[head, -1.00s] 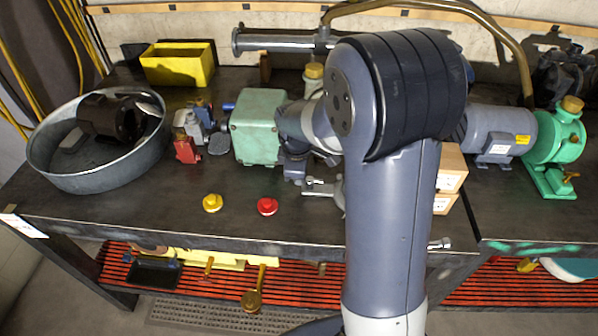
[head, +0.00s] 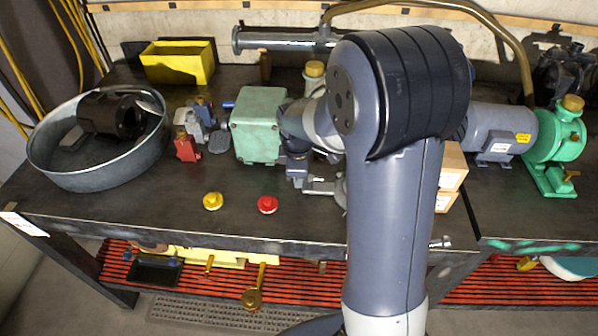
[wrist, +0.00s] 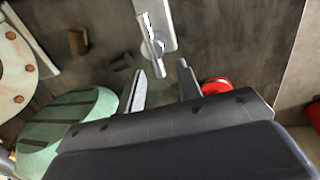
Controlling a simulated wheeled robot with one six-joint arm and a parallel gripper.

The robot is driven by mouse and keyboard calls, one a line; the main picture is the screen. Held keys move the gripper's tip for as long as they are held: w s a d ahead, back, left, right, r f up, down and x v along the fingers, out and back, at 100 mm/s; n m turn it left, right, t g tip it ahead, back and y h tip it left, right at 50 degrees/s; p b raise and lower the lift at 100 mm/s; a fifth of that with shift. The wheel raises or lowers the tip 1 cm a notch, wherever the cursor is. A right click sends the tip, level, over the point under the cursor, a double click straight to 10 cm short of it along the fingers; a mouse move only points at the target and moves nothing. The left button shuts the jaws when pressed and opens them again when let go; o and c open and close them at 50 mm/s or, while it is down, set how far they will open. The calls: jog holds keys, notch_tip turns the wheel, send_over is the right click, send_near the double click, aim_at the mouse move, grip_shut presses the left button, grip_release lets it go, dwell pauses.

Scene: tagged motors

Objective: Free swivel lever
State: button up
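A pale metal lever-like piece with a slot (wrist: 156,28) shows at the top centre of the wrist view. I take it for the swivel lever; its narrow end points down toward the space between my fingers. My gripper (wrist: 163,77) is open, with two separate fingers and nothing held between them. I cannot tell whether a finger touches the piece. In the head view my gripper (head: 297,180) is low over the bench beside a grey metal part (head: 322,186), partly hidden behind my arm.
A red knob (head: 267,205) and a yellow knob (head: 212,201) stand at the front. A green box (head: 257,125) is just left of my wrist. A round metal tub (head: 100,178) stands left, and wooden blocks (head: 450,165) stand right of my arm.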

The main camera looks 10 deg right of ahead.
jog(key=shift+r, duration=0.1)
notch_tip(320, 180, up, 10)
jog(key=s, duration=0.2)
jog(key=shift+a+r+b, duration=0.2)
jog(key=shift+a+b, duration=0.15)
jog(key=shift+f, duration=0.15)
jog(key=f, duration=0.3)
jog(key=w+f, duration=0.1)
jog(key=f, duration=0.3)
jog(key=w+f, duration=0.1)
jog(key=f, duration=0.2)
jog(key=shift+d+f+p, duration=0.2)
jog(key=shift+d+p, duration=0.15)
jog(key=shift+r, duration=0.1)
